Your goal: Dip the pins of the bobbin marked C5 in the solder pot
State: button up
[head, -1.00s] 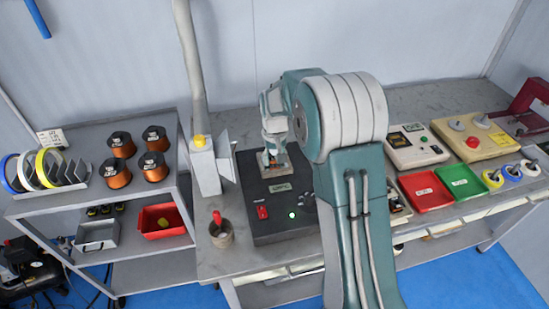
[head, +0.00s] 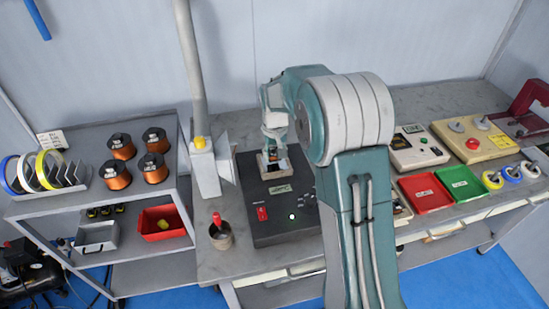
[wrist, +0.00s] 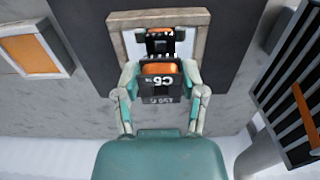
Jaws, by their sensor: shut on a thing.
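My gripper (wrist: 160,78) is shut on the bobbin marked C5 (wrist: 161,84), a black bobbin with an orange winding, its marking upside down in the wrist view. The solder pot (head: 266,207) is a dark box with a red switch and a lit green lamp. My gripper (head: 271,156) is over its framed opening. In the wrist view the tan frame (wrist: 117,24) surrounds a bright surface, where a dark and orange shape looks like the bobbin's reflection. I cannot tell whether the pins touch the solder.
A white post with a yellow cap (head: 201,160) and a cup with a red-handled tool (head: 220,236) stand left of the pot. Red (head: 425,193) and green (head: 461,183) trays lie to the right. Copper spools (head: 118,174) stand on the left shelf.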

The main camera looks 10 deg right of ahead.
jog(key=shift+r, duration=1.65)
